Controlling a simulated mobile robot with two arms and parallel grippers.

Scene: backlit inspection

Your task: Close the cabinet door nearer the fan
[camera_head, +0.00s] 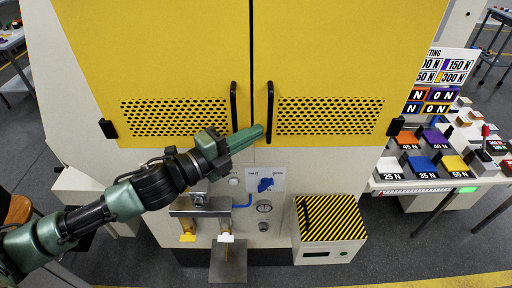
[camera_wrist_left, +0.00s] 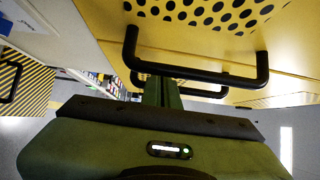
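Two yellow cabinet doors, a left one (camera_head: 160,50) and a right one (camera_head: 345,50), stand side by side with a dark seam between them. Each has a perforated strip and a black vertical bar handle: the left handle (camera_head: 234,105) and the right handle (camera_head: 269,105). I cannot tell whether either door is slightly ajar. My left gripper (camera_head: 250,137) is at the handles' lower ends, its green fingers together and pointing right. In the left wrist view, the fingertips (camera_wrist_left: 162,92) are close to the nearer handle (camera_wrist_left: 200,72); contact is unclear. I see no fan. My right gripper is out of view.
A yellow-black striped box (camera_head: 330,218) projects at the cabinet's lower right. A metal fixture (camera_head: 200,205) with clamps sits below the left door. A table (camera_head: 440,180) with coloured labelled blocks stands at the right. Grey floor is free in front.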

